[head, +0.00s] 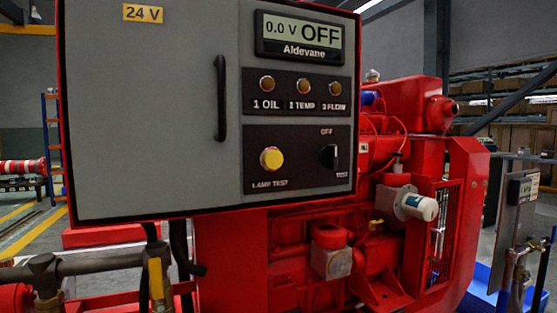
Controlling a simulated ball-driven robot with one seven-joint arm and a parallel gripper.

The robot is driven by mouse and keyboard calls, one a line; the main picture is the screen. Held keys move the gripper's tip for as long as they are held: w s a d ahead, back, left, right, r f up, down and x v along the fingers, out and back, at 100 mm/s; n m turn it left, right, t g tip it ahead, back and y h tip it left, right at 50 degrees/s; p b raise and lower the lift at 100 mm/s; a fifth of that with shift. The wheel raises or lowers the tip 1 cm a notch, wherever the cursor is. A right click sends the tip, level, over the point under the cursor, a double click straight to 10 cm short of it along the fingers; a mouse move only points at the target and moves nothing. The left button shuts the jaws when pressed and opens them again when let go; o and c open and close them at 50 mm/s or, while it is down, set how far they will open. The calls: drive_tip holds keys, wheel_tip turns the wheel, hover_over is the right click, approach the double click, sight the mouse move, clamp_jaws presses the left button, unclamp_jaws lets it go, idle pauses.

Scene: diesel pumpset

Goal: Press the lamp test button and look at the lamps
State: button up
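The yellow lamp test button (271,158) sits on the dark lower panel of the grey control cabinet (150,120), above the label LAMP TEST. Nothing touches it. Three round lamps stand in a row above it: 1 OIL (267,84), 2 TEMP (303,86) and 3 FLOW (335,88). All three look dull amber-brown, and I see no clear glow. The display (301,38) above reads 0.0 V OFF. My gripper is not in view.
A black rotary switch (330,157) marked OFF and TEST is right of the button. A black door handle (221,98) stands out left of the panels. The red pumpset (400,180) fills the space behind. Pipes (90,265) run below the cabinet at left.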

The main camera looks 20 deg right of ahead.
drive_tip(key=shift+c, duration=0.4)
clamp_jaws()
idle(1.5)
